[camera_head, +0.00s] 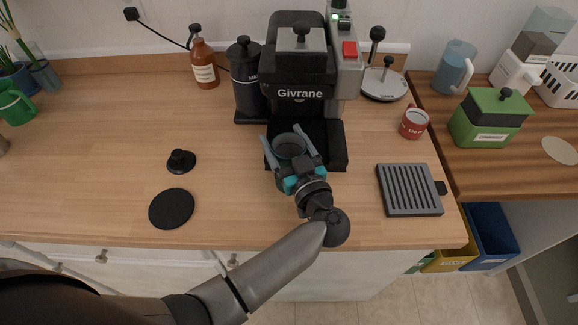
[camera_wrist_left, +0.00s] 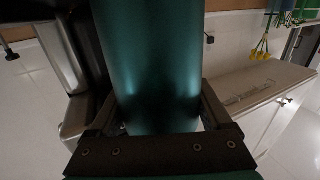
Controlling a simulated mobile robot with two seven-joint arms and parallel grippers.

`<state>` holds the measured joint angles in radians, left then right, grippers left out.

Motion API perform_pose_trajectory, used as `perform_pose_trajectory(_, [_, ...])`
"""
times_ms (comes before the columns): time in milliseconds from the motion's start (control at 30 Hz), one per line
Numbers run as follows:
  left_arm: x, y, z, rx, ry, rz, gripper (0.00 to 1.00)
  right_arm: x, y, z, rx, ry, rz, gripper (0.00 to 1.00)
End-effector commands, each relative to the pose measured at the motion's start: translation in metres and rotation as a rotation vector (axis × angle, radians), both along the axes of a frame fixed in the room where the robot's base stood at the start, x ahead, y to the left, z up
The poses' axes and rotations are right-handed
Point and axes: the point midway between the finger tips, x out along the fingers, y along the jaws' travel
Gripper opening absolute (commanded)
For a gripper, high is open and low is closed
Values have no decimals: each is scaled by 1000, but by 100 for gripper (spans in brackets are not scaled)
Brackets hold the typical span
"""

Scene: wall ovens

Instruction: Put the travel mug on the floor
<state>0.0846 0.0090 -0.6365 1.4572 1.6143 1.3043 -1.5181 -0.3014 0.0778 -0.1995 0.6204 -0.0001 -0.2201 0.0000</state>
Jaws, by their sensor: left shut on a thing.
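The travel mug is a teal cylinder that fills the upper middle of the left wrist view (camera_wrist_left: 150,65). In the head view its round open top (camera_head: 290,146) shows between my left gripper's fingers, in front of the black coffee machine (camera_head: 300,90). My left gripper (camera_head: 289,143) is shut on the mug, with one finger on each side. The mug's lower part is hidden by the gripper in the head view. I cannot tell whether its base touches the machine's tray. The tiled floor (camera_head: 390,295) shows in front of the counter. My right gripper is out of view.
The wooden counter (camera_head: 110,130) has clear room at left. A black disc (camera_head: 171,208) and a tamper (camera_head: 180,161) lie there. A ribbed grey tray (camera_head: 408,190) and a red cup (camera_head: 414,123) stand at right. Yellow and blue bins (camera_head: 488,235) stand below, at right.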

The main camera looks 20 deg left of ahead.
Motion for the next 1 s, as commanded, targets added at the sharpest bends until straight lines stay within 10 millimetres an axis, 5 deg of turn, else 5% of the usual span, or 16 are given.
perform_pose_trajectory(500, [0,0,0,0,0,0,0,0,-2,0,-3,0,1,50])
perform_pose_trajectory(1000, [0,0,3,1,-1,0,0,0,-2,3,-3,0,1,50])
